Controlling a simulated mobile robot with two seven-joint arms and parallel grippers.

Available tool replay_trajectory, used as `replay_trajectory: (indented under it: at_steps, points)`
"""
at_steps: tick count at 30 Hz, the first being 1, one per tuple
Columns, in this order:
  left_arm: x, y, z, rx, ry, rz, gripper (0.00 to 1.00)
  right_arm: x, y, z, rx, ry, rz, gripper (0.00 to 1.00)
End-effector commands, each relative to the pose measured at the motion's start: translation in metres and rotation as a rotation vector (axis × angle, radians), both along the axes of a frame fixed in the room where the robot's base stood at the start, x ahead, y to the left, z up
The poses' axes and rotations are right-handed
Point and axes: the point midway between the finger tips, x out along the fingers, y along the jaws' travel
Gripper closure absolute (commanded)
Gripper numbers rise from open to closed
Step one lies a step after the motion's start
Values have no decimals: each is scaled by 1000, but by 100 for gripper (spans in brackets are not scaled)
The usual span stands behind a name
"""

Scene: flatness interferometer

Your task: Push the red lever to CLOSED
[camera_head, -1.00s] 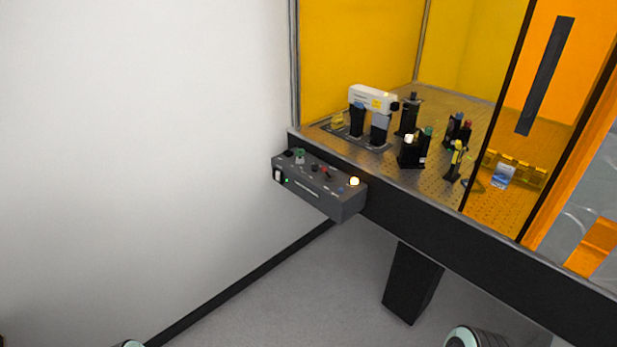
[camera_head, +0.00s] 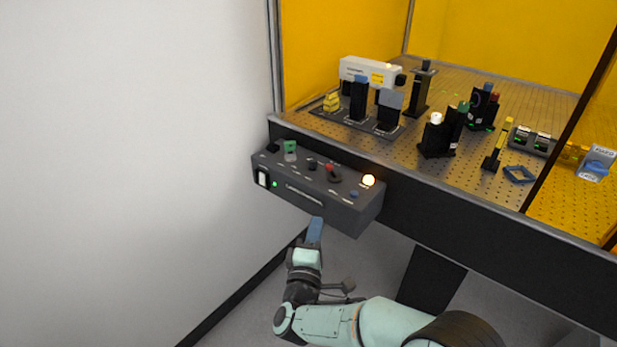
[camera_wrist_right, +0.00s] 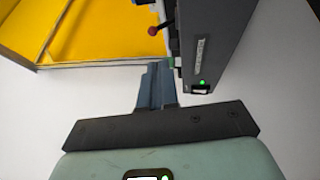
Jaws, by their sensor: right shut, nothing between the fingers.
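The red lever (camera_head: 331,170) stands on the top of a dark grey control box (camera_head: 300,203) fixed to the front of the table. In the right wrist view the red knob of the lever (camera_wrist_right: 153,31) sticks out to the left from the box (camera_wrist_right: 222,40). My right gripper (camera_head: 315,222) is shut and empty, just in front of and below the box's front face, apart from the lever. In the right wrist view its blue fingers (camera_wrist_right: 156,68) are together beside the box. The lettering by the lever is too small to read. My left gripper is not in view.
The box also carries a green knob (camera_head: 290,148), a lit yellow-white lamp (camera_head: 369,180) and a white switch (camera_head: 263,179). Optical parts stand on the perforated table (camera_head: 470,182) behind. A white wall (camera_head: 120,150) is to the left.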

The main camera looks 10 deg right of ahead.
Motion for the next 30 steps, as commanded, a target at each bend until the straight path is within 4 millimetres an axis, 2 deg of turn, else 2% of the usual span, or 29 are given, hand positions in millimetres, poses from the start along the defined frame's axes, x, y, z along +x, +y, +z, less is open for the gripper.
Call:
replay_trajectory:
  at_steps: [5, 17, 23, 30]
  points:
    - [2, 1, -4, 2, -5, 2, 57, -2, -1, 10, -35, -12, -29, 100]
    - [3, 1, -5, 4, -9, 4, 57, 4, -4, 11, -34, -13, -29, 100]
    - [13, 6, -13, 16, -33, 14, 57, 32, -18, 15, -34, -13, -31, 100]
    - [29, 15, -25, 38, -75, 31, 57, 79, -40, 24, -35, -12, -29, 100]
